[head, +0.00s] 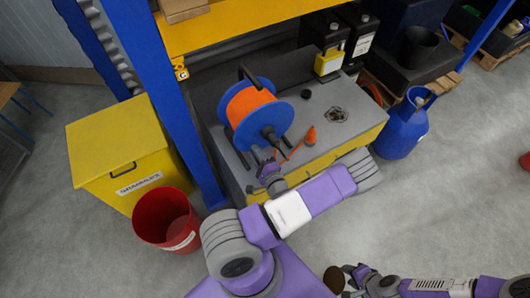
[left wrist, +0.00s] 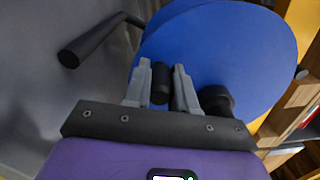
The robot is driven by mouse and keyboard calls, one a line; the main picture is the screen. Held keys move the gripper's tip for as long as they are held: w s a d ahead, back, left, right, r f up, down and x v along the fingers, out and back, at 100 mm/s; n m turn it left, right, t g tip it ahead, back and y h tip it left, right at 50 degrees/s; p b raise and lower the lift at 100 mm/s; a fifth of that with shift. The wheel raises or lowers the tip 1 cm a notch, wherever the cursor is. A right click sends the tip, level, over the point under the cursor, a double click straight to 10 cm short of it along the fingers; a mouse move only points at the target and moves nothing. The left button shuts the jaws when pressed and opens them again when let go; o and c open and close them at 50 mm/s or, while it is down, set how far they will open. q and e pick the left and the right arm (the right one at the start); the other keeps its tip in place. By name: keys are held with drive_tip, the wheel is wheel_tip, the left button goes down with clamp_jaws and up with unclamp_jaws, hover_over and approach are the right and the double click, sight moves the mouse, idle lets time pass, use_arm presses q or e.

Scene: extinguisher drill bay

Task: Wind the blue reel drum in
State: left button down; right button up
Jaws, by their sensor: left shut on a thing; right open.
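The blue reel drum (head: 277,112) has blue flanges and orange hose (head: 247,103) wound between them. It stands in a dark frame on the grey top of a yellow cabinet. My left gripper (head: 263,152) is at the drum's front face. In the left wrist view my left gripper (left wrist: 161,84) is shut on a black crank handle (left wrist: 160,80) in front of the blue flange (left wrist: 215,45). A loose orange hose end (head: 308,137) lies on the cabinet top right of the drum. My right gripper (head: 348,280) is low at the bottom of the head view, open and away from the reel.
A yellow bin (head: 115,145) and red bucket (head: 165,220) stand left of the cabinet. A blue cylinder (head: 402,128) stands at its right. A blue upright (head: 190,130) and yellow beam (head: 235,25) frame the bay. The floor at right is mostly clear.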

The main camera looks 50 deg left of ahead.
idle(0.4)
use_arm(q)
drive_tip(key=c, duration=0.9)
unclamp_jaws()
drive_tip(key=shift+v, duration=3.8)
